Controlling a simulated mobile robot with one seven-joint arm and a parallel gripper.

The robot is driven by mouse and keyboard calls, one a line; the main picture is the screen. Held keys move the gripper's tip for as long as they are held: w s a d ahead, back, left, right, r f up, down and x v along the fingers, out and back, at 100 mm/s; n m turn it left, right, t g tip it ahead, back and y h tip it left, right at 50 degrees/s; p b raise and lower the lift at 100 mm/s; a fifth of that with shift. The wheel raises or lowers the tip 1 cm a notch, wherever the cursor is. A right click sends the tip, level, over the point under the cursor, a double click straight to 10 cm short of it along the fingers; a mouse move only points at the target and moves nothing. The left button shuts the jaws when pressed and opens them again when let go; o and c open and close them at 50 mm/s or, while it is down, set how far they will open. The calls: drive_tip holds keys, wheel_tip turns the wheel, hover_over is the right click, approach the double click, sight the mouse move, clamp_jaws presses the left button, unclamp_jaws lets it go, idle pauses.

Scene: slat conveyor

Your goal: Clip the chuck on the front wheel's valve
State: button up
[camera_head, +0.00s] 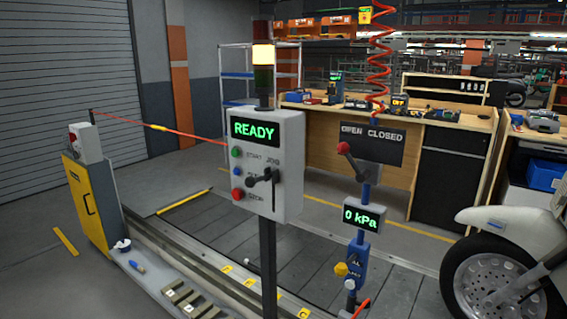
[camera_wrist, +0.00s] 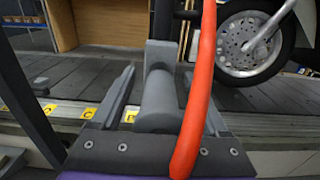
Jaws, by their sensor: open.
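The front wheel (camera_head: 452,272) of a light-coloured motorcycle stands at the right edge of the head view. It also shows at the upper right of the wrist view (camera_wrist: 279,58); its valve is too small to make out. My gripper (camera_wrist: 160,75) is open in the wrist view, its fingers apart on either side of a grey cylinder (camera_wrist: 160,103) with a blocky far end. I cannot tell whether this cylinder is the chuck. A thick red hose (camera_wrist: 196,95) crosses in front of the right finger. My gripper is not visible in the head view.
A control box (camera_head: 290,165) reading READY stands on a post. Behind it is a blue inflator post (camera_head: 353,252) with a 0 kPa display (camera_head: 364,217) and an OPEN CLOSED lever panel (camera_head: 385,148). The slat conveyor (camera_head: 315,262) runs below. A workbench (camera_head: 325,150) stands behind.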

drive_tip(key=shift+c, duration=0.3)
clamp_jaws()
drive_tip(key=shift+s+a, duration=0.1)
drive_tip(key=shift+p+v, duration=0.65)
drive_tip(key=shift+v, duration=2.2)
